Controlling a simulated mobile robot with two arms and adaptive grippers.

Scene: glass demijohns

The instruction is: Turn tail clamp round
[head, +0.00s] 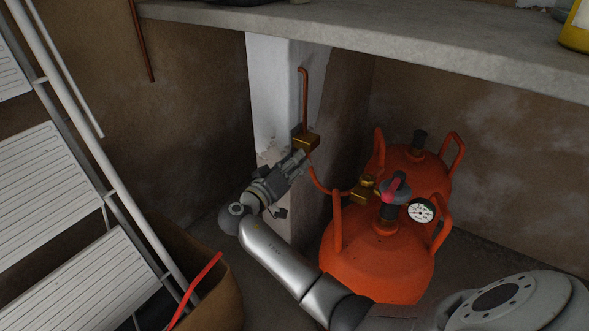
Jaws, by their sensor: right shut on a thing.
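A brass clamp block (306,142) sits on the face of the white pillar, below a thin copper pipe (304,95) that hooks over at its top. My right gripper (299,156) reaches up to this block from below left. Its jaws are shut at the block's lower edge, and the fingertips partly hide the contact. An orange-brown tail hose (322,184) curves from beside the block down to a second brass fitting (364,188) by the cylinder valve. My left gripper is not in view.
Two orange gas cylinders (375,262) stand in the corner, the front one with a pressure gauge (421,211) and raised handles. A concrete shelf (400,38) overhangs above. A stepladder (62,190) leans at left, above a brown container (215,285) with a red rod (196,288).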

